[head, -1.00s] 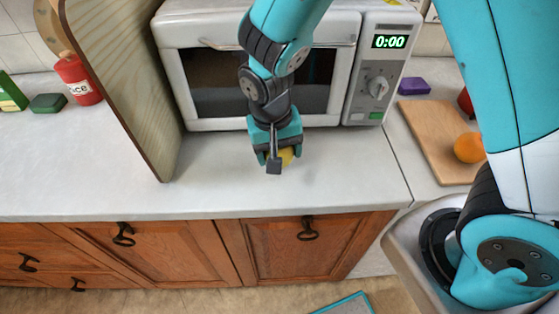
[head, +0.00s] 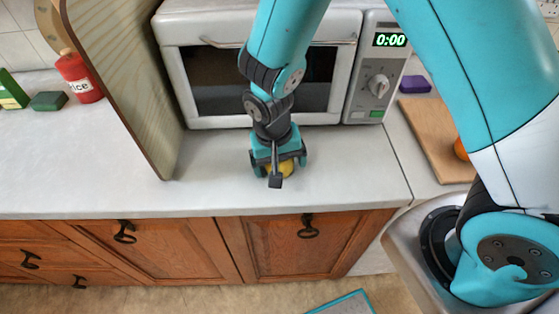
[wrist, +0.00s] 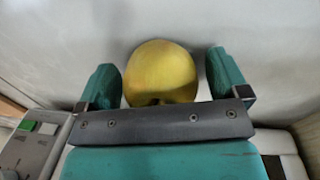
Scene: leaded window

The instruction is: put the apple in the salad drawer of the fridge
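The apple (head: 287,171) is yellow and round, at the counter in front of the microwave. In the wrist view the apple (wrist: 160,74) sits between the two teal fingers. My gripper (head: 278,165) points down around it and partly hides it in the head view. In the wrist view my gripper (wrist: 166,78) is open: a narrow gap shows between the apple and the right finger, and the left finger is very close to it or touching. I cannot tell whether the apple rests fully on the counter. No fridge or salad drawer shows.
The microwave (head: 260,80) stands right behind my gripper. A tall wooden board (head: 125,85) stands to the left. A chopping board (head: 437,140) with an orange (head: 461,150) lies to the right. The counter (head: 215,180) is clear around the apple.

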